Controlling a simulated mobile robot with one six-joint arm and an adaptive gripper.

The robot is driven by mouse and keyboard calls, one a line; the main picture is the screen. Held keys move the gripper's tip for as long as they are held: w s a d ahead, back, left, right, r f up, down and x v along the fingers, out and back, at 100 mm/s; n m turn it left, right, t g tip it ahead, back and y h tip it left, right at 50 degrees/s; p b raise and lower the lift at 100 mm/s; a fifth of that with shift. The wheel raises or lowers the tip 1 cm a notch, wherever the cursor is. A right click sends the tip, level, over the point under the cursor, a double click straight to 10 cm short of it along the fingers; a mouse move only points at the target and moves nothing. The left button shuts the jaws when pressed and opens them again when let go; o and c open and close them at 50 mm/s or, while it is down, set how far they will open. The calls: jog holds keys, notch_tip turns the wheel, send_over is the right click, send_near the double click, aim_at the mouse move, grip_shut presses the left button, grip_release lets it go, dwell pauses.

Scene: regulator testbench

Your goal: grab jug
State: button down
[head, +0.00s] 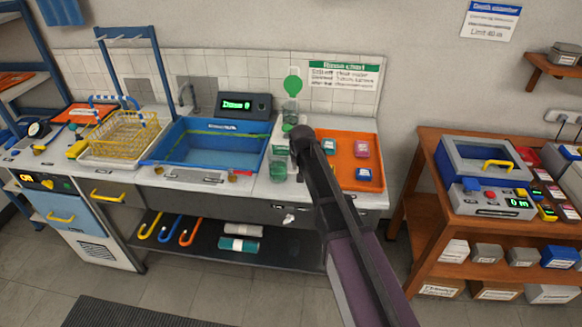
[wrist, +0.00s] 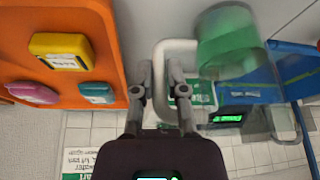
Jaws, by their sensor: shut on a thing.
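The jug (head: 278,168) is a clear vessel with green in it, standing on the counter between the blue sink and the orange tray. In the wrist view its green part (wrist: 228,42) is at the upper right, with a pale loop handle (wrist: 178,45) on its left side. My gripper (wrist: 161,80) has its fingers on either side of the handle and is shut on it. In the head view my gripper (head: 300,140) is beside the jug, and my arm hides part of that area. Whether the jug's base touches the counter is unclear.
The blue sink (head: 180,160) lies to the left. The orange tray (head: 340,148) with small coloured boxes is close on the right. A clear and green upright item (head: 291,88) stands behind the jug. A yellow wire basket (head: 122,136) is at the far left.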

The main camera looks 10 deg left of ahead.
jog(key=shift+r+p, duration=0.4)
jog(key=shift+r+p, duration=1.4)
jog(key=s+d, duration=0.2)
jog(key=s, duration=0.5)
jog(key=s+d+r+p, duration=0.1)
jog(key=s+d, duration=0.1)
jog(key=s, duration=0.6)
jog(key=shift+d+r, duration=0.2)
jog(key=shift+d, duration=0.05)
jog(key=shift+s, duration=0.15)
